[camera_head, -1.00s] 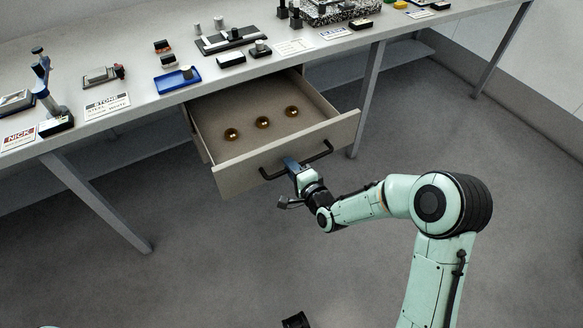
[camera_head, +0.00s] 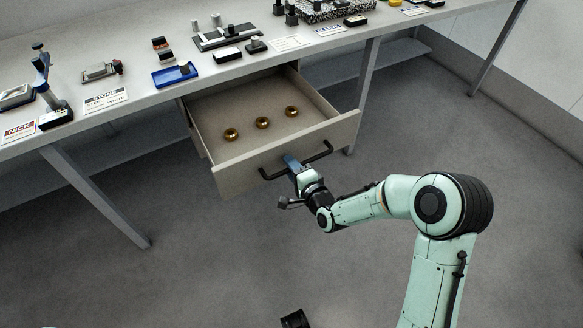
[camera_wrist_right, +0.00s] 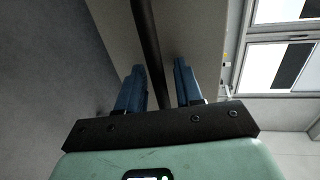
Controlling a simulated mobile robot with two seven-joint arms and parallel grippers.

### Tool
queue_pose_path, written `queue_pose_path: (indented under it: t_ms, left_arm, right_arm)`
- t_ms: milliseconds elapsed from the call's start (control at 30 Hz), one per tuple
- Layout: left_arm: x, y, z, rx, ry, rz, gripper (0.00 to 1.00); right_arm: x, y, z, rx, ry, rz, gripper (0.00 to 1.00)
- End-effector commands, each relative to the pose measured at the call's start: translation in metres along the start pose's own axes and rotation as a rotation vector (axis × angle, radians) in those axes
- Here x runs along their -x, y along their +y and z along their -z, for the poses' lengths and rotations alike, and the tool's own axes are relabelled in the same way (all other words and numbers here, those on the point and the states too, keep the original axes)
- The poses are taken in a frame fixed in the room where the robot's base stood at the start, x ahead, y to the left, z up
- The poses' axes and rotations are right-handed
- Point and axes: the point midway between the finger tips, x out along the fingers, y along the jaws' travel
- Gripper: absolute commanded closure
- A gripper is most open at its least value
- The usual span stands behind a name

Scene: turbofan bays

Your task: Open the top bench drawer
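The top bench drawer (camera_head: 223,104) is pulled out from under the bench in the head view. Its front panel (camera_head: 234,178) carries a dark bar handle (camera_head: 325,150). My right gripper (camera_head: 289,162) is at the middle of this handle. In the right wrist view, the handle bar (camera_wrist_right: 146,35) runs between the two blue fingers of my right gripper (camera_wrist_right: 158,80), which are close together around it; contact on both sides is hard to make out. My left gripper is not identifiable in view.
Several brass rings (camera_head: 262,123) lie in the drawer. The bench top (camera_head: 130,53) holds a blue tray (camera_head: 175,76), labels and small fixtures. Bench legs (camera_head: 98,195) stand on either side of the drawer.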

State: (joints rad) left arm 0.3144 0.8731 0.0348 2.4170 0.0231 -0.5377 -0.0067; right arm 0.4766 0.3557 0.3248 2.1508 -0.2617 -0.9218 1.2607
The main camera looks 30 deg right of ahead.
Motion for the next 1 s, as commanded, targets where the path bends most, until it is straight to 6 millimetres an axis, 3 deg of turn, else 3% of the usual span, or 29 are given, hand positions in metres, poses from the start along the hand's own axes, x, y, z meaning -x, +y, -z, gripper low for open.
queue_pose_path:
  t_ms: [267,367,767,1000]
  left_arm:
    - [0.002,0.001,-0.002,0.0,-0.004,0.0,0.57]
    - [0.004,0.002,-0.005,-0.001,-0.015,-0.001,0.57]
    - [0.021,0.007,-0.027,-0.007,-0.079,-0.005,0.57]
    - [0.059,0.016,-0.056,-0.012,-0.173,-0.004,0.57]
  right_arm:
    - [0.006,0.0,0.0,0.0,-0.001,-0.002,0.64]
    - [0.02,-0.001,0.0,0.002,-0.001,-0.001,0.64]
    - [0.111,-0.001,0.0,0.0,0.001,-0.003,0.64]
    - [0.125,-0.004,0.0,-0.001,-0.002,-0.003,0.64]
